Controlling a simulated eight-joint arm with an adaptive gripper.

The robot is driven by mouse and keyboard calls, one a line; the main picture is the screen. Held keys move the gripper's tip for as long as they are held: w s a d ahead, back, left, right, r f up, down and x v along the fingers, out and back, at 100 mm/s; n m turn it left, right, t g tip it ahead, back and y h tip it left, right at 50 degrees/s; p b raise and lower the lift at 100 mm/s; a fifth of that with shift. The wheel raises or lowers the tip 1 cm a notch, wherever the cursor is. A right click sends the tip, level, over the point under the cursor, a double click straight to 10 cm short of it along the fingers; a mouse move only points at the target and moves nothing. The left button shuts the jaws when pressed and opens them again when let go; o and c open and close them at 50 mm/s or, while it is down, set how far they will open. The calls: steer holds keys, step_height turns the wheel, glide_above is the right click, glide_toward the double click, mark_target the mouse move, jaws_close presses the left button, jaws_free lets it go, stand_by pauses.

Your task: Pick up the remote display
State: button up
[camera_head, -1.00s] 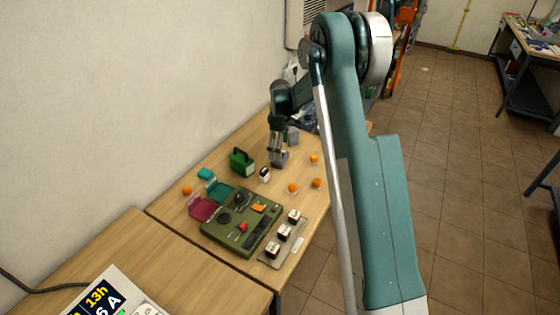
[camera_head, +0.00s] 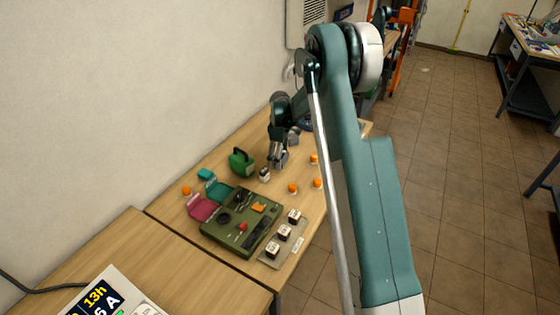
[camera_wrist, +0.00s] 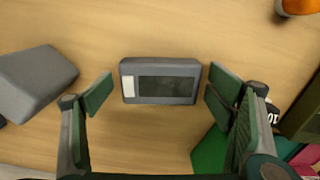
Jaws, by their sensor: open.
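The remote display, a small grey box with a dark screen (camera_wrist: 168,86) and a pale patch at its left end, lies flat on the wooden table. In the wrist view my gripper (camera_wrist: 158,91) is open, with one finger pad on each side of the display and a visible gap at both ends. I cannot tell exactly how far above the table the fingertips are. In the head view my gripper (camera_head: 278,160) is over the far part of the table and largely covers the display.
A grey block (camera_wrist: 36,82) lies left of the display in the wrist view. In the head view a green case (camera_head: 241,163), a dark green control box (camera_head: 240,222), a tray of cubes (camera_head: 270,258) and several orange pieces (camera_head: 292,188) are nearby. A wall borders the table's left.

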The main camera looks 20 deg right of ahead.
steer(key=shift+c, duration=0.7)
steer(key=c, duration=0.9)
steer(key=shift+r, duration=0.15)
steer(key=shift+r+p, duration=0.55)
steer(key=shift+r, duration=4.35)
